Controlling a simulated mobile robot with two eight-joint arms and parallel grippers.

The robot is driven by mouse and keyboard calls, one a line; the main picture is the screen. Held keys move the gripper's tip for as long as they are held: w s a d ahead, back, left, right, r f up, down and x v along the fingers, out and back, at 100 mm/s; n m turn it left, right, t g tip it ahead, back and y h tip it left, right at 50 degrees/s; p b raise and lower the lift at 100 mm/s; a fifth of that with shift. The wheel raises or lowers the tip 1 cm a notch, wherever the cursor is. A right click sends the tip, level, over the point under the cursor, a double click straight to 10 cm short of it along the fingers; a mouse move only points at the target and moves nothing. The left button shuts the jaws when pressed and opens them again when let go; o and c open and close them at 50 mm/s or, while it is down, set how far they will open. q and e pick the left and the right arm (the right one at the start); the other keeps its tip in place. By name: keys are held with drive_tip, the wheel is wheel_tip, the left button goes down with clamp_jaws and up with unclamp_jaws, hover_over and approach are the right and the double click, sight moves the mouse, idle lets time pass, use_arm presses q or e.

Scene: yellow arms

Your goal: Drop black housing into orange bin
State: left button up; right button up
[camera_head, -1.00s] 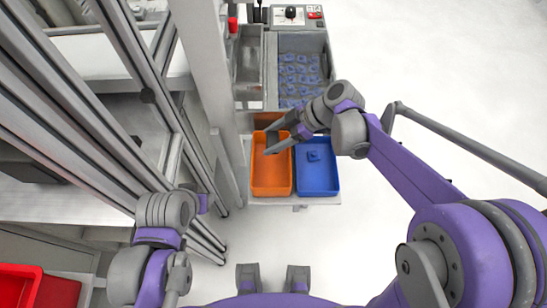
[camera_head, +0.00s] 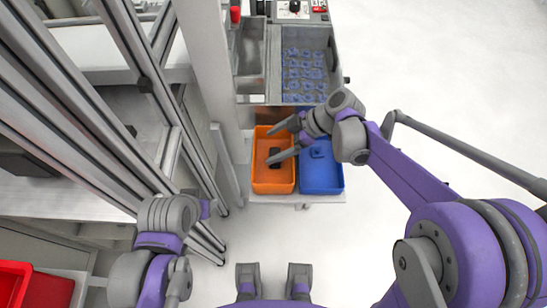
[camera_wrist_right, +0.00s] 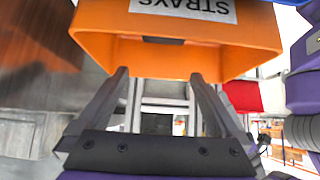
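The orange bin (camera_head: 262,182) stands left of a blue bin in the head view. It also fills the top of the right wrist view (camera_wrist_right: 97,22), with an upside-down "STRAYS" label. My right gripper (camera_head: 283,141) is over the orange bin with its two fingers spread apart; they also show in the wrist view (camera_wrist_right: 158,74). A small dark piece, apparently the black housing (camera_head: 273,152), shows between the fingers against the bin's inside. Whether it is falling or resting there, I cannot tell.
The blue bin (camera_head: 320,183) holds a blue part and sits close to the orange bin. Behind them is a grey tray (camera_head: 331,75) of several blue parts. Metal frame posts (camera_head: 205,70) stand at left. A red bin (camera_head: 22,285) is at lower left. Floor at right is clear.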

drive_tip(key=v, duration=1)
drive_tip(key=shift+d+r+p, duration=0.25)
drive_tip(key=shift+d+p, duration=0.05)
drive_tip(key=shift+p, duration=0.05)
drive_tip(key=s+d+f+m+t+h+p, duration=0.1)
drive_tip(key=s+d+m+t+h+p, duration=0.1)
drive_tip(key=s+d+m+h, duration=0.2)
drive_tip(key=s+d+f+m+t+h+p, duration=0.2)
drive_tip(key=s+d+m+h, duration=0.3)
drive_tip(key=s+m, duration=0.6)
drive_tip(key=d+m+t, duration=0.1)
drive_tip(key=m, duration=0.2)
drive_tip(key=shift+s, duration=0.15)
idle(1.0)
